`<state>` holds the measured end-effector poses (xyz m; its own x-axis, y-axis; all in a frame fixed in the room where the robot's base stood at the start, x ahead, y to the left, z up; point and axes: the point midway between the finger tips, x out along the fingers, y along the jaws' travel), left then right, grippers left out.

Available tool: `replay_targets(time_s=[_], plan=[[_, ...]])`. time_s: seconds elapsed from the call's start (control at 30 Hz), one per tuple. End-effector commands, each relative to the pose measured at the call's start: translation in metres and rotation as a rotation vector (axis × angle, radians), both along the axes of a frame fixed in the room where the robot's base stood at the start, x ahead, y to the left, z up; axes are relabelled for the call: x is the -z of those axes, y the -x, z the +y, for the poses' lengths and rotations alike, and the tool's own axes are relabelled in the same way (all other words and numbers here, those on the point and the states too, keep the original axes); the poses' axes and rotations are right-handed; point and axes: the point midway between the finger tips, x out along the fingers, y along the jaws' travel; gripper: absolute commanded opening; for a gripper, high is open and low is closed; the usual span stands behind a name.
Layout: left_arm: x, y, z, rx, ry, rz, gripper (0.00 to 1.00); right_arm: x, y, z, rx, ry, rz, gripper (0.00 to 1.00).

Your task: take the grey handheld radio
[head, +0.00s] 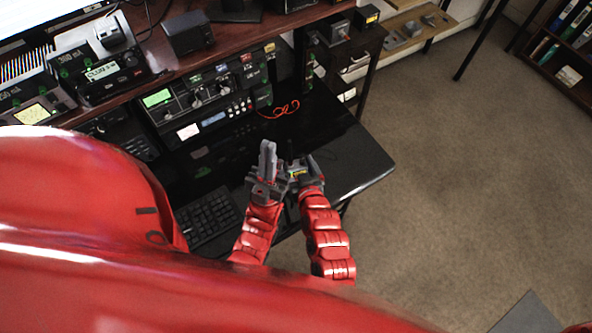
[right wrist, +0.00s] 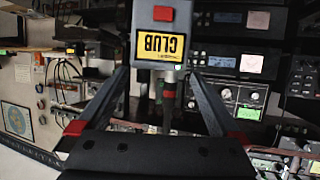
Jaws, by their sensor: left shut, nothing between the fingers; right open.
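A grey handheld radio (right wrist: 158,22) with a red button and a yellow label reading CLUB fills the upper middle of the right wrist view, upside down there. A dark stem shows below it, between my fingers. My right gripper (right wrist: 160,72) is open, its two fingers on either side below the radio's body. I cannot tell whether they touch it. In the head view my right gripper (head: 300,162) is above the black desk, with a small yellow patch at it, too small to identify. My left gripper (head: 267,150) is shut and empty, close beside it on the left.
A radio rack (head: 200,100) with green screens stands behind the grippers. An orange cable (head: 280,109) lies on the black desk (head: 350,155). A keyboard (head: 208,217) lies at the left. Carpet (head: 460,190) is open to the right.

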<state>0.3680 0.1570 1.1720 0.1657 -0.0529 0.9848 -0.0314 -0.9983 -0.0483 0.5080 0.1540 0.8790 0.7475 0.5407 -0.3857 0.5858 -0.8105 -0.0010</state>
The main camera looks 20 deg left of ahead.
Motion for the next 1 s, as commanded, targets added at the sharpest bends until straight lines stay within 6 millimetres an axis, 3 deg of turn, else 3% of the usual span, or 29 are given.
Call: replay_targets(time_s=[0.27, 0.5, 0.8, 1.0], plan=[[-0.025, 0.0, 0.0, 0.0, 0.0, 0.0, 0.0, 0.007, -0.024, 0.012, 0.002, 0.0, -0.001, 1.0], [-0.03, 0.0, 0.0, 0.0, 0.0, 0.0, 0.0, 0.015, -0.037, 0.022, 0.002, -0.002, -0.004, 1.0], [-0.03, 0.0, 0.0, 0.0, 0.0, 0.0, 0.0, 0.018, -0.038, 0.023, 0.002, -0.001, -0.003, 1.0], [-0.03, 0.0, 0.0, 0.0, 0.0, 0.0, 0.0, 0.018, -0.037, 0.023, 0.001, -0.001, -0.003, 0.66]])
